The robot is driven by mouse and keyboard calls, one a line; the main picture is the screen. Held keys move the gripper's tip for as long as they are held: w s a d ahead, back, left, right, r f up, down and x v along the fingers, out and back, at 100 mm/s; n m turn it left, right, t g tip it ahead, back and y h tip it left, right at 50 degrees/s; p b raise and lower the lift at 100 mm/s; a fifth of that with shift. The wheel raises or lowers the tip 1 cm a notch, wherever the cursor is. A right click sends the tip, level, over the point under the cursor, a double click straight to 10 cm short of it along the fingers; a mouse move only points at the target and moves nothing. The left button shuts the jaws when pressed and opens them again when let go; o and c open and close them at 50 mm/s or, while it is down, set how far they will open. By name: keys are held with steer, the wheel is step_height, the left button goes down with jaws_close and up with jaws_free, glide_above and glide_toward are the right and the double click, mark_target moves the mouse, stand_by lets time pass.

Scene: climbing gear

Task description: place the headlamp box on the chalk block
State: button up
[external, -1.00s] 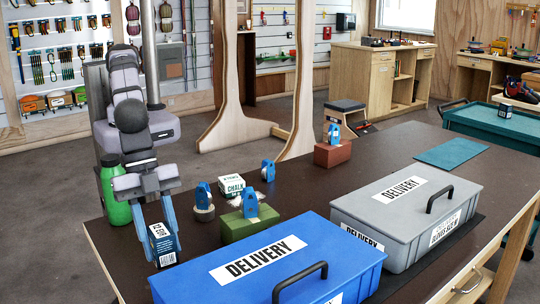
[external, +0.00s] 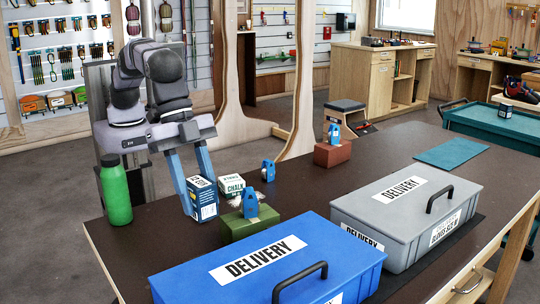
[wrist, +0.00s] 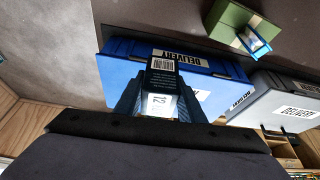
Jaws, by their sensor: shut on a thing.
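The headlamp box (external: 203,205), dark blue with a white printed top, is held upright between the fingers of my gripper (external: 200,190). My gripper is shut on it. The wrist view also shows the box (wrist: 161,85) between the two fingers. The chalk block (external: 232,185), a small white and green box lettered CHALK, stands on the dark tabletop just right of and behind the held box. The two look close in the external view; I cannot tell whether they touch. I cannot make out the chalk block in the wrist view.
A green block (external: 240,225) with a blue-topped item on it stands right of the held box. A blue delivery bin (external: 215,285) is in front, and a grey bin (external: 385,215) is right. A green bottle (external: 115,190) stands left. Table is clear at front left.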

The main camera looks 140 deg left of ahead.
steer(key=s+a+r+n, duration=0.1)
steer(key=s+a+r, duration=0.1)
steer(key=a+r, duration=0.3)
steer(key=s+a+r+n+y, duration=0.1)
steer(key=s+a+r, duration=0.1)
steer(key=a, duration=0.5)
steer(key=s+a+r+n, duration=0.1)
steer(key=s+a+r, duration=0.2)
steer(key=a+r, duration=0.15)
steer(key=n+g+y+p, duration=0.1)
steer(key=n+g+y, duration=0.3)
steer(key=n, duration=1)
glide_above(235, 178)
steer(key=d, duration=0.2)
step_height(235, 178, down, 13)
steer(key=shift+r+g+h, duration=0.15)
steer(key=shift+g+h, duration=0.15)
steer(key=shift+s+a, duration=0.1)
steer(key=shift+f+p, duration=0.9)
steer(key=shift+f, duration=4.1)
steer(key=shift+f, duration=0.2)
